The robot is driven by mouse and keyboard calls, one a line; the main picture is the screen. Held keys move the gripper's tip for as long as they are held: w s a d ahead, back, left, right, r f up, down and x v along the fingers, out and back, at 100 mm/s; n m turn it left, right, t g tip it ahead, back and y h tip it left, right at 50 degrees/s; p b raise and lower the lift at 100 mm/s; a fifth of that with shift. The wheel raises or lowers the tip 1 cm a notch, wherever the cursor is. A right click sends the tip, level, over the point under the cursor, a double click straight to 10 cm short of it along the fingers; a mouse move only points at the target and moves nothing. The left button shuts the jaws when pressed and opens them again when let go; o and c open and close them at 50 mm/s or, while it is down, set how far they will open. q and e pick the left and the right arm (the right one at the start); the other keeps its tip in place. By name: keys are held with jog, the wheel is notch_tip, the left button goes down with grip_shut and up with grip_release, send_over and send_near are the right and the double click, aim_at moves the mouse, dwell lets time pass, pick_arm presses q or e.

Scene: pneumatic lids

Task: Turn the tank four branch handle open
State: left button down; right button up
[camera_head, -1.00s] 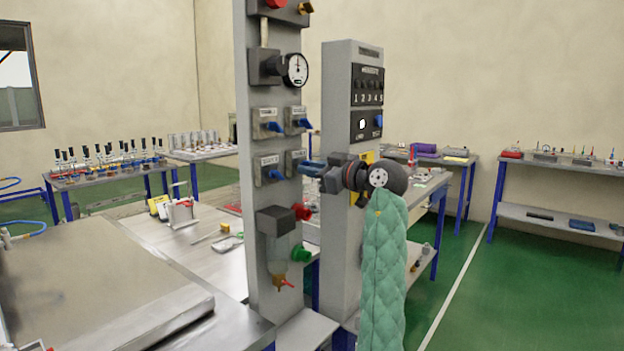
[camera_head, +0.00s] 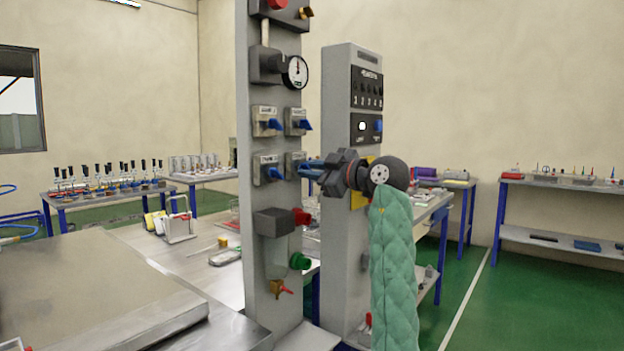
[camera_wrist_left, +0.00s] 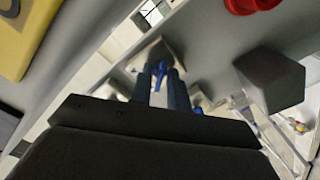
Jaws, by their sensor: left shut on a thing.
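The panel's grey column (camera_head: 262,190) carries several small valves with blue handles in two rows. The lower right valve (camera_head: 293,162) is the one at my left gripper (camera_head: 307,168); its label is too small to read. My left gripper comes from the right, its blue fingers shut on that valve's blue handle, mostly hidden in the head view. In the left wrist view the blue handle (camera_wrist_left: 159,71) shows between the fingertips (camera_wrist_left: 160,85), in front of the grey valve body. The handle's exact angle is hard to tell. My right gripper is not in view.
The lower left valve handle (camera_head: 274,173) and upper right valve handle (camera_head: 303,124) are close by. A red knob (camera_head: 301,216) and green fitting (camera_head: 299,261) stick out below. A second grey column (camera_head: 345,110) with a numbered black panel stands just behind my gripper.

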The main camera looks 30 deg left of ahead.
pick_arm(q)
jog(key=shift+n+b, duration=0.7)
jog(key=shift+b, duration=0.25)
jog(key=c, duration=1.6)
grip_release()
jog(key=d, duration=0.8)
jog(key=shift+s+b, duration=0.3)
